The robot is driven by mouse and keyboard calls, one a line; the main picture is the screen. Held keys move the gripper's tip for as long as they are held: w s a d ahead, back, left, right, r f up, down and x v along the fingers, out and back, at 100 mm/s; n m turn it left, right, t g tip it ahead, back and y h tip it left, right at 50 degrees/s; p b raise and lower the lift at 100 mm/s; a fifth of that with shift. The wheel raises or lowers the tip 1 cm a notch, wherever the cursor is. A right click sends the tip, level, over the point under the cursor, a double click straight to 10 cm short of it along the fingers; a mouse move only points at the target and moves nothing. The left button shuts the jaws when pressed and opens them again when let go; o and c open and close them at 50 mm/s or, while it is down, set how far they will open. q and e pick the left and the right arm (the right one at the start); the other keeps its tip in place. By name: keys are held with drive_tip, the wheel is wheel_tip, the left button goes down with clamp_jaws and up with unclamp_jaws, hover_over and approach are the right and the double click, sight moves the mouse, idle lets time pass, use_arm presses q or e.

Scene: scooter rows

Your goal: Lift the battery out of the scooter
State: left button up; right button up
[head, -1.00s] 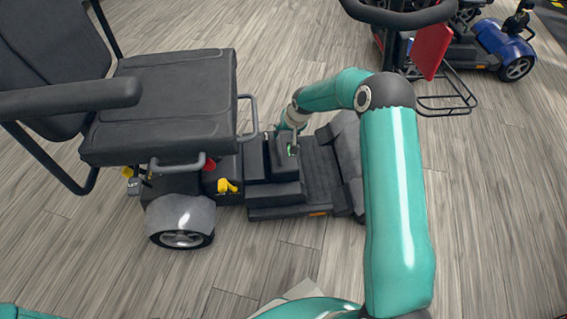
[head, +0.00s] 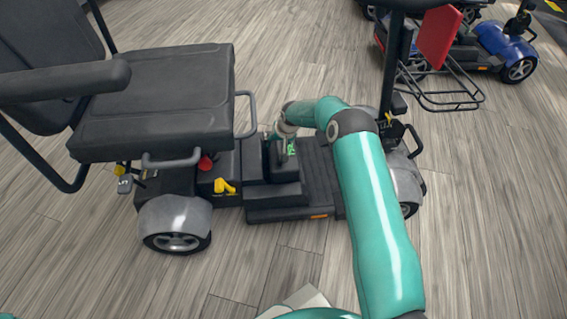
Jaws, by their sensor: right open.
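The scooter has a dark grey seat (head: 160,95) and a low black deck (head: 320,165). The dark battery (head: 285,180) sits in the scooter between the seat and the deck, with a small green mark on the upright part on top. My right gripper (head: 277,143) is at the top of the battery, beside that upright part. It is open. Its fingers are small and partly hidden, so I cannot tell whether they touch the battery. My left gripper is out of view.
The scooter's steering column and wire basket (head: 440,90) stand to the right. A blue scooter (head: 500,45) is behind. The wooden floor (head: 480,220) in front is clear.

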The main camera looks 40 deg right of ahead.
drive_tip(key=shift+f, duration=0.25)
idle(0.6)
clamp_jaws()
idle(0.3)
drive_tip(key=shift+w+d+r, duration=0.1)
drive_tip(key=shift+w+r, duration=0.05)
drive_tip(key=shift+r, duration=0.1)
